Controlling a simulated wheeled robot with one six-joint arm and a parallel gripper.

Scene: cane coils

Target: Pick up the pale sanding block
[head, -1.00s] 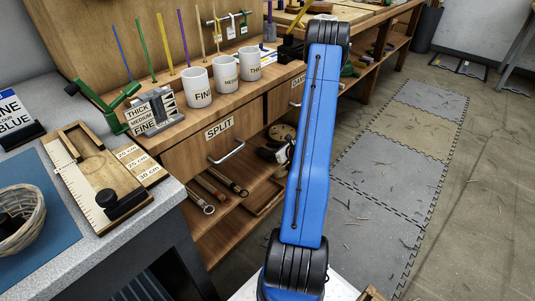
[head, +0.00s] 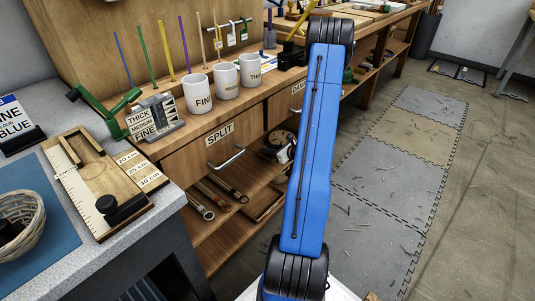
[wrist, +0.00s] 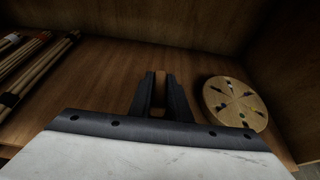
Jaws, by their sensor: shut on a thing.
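My gripper (wrist: 160,95) shows in the wrist view with its two dark fingers close together above a wooden shelf floor. A narrow brownish piece shows between the fingers, and the fingers hide most of it. I cannot tell for sure that it is the pale sanding block. No other pale block stands out in either view.
A round wooden disc (wrist: 235,103) lies right of my fingers. Bundled canes (wrist: 40,65) lie at left on the shelf (wrist: 105,65). Compartment walls close in behind and at right. Above are the SPLIT drawer (head: 200,150) and white mugs (head: 199,94). Floor mats (head: 395,180) lie at right.

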